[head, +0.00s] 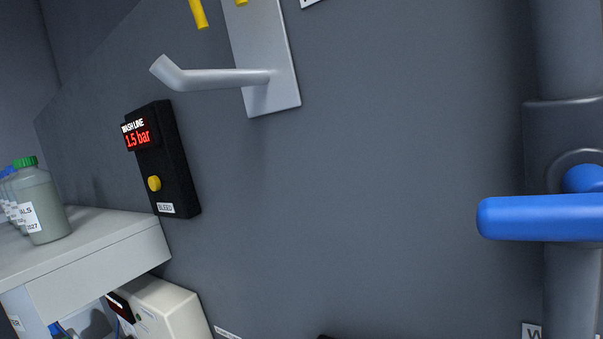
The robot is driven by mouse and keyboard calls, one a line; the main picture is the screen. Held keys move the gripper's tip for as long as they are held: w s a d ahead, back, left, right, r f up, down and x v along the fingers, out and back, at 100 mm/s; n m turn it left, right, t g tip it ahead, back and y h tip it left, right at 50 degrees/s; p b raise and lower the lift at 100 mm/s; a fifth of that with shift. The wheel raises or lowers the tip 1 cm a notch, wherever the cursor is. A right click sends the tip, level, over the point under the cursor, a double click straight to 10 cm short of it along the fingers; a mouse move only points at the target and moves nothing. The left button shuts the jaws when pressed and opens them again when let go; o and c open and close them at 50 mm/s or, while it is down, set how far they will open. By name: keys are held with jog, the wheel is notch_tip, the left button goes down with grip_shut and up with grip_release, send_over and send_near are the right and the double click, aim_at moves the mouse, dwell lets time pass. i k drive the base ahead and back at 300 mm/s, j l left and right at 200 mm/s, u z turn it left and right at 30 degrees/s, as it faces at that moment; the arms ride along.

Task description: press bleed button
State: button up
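The bleed button is a small round yellow button (154,183) on a black wall box (174,165), left of the middle in the head view. A white label reading BLEED (166,208) sits below the button. A display (139,136) at the top of the box reads WASH LINE, 1.5 bar in red. My gripper is not in view, so its state and its distance from the button do not show.
A grey lever handle (220,78) sticks out from a plate above the box. A blue valve handle (540,216) on a grey pipe (570,60) is at the right. A shelf (110,228) with bottles (42,205) is at the left, above a cream box (165,305). The middle wall is bare.

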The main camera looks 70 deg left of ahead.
aim_at(155, 183)
jog(key=u, duration=0.4)
jog(key=j+u, duration=0.1)
jog(key=u, duration=0.35)
jog(key=i+u, duration=0.1)
jog(key=u, duration=0.3)
jog(key=j+u, duration=0.1)
jog(key=u, duration=0.75)
jog(key=i, duration=0.05)
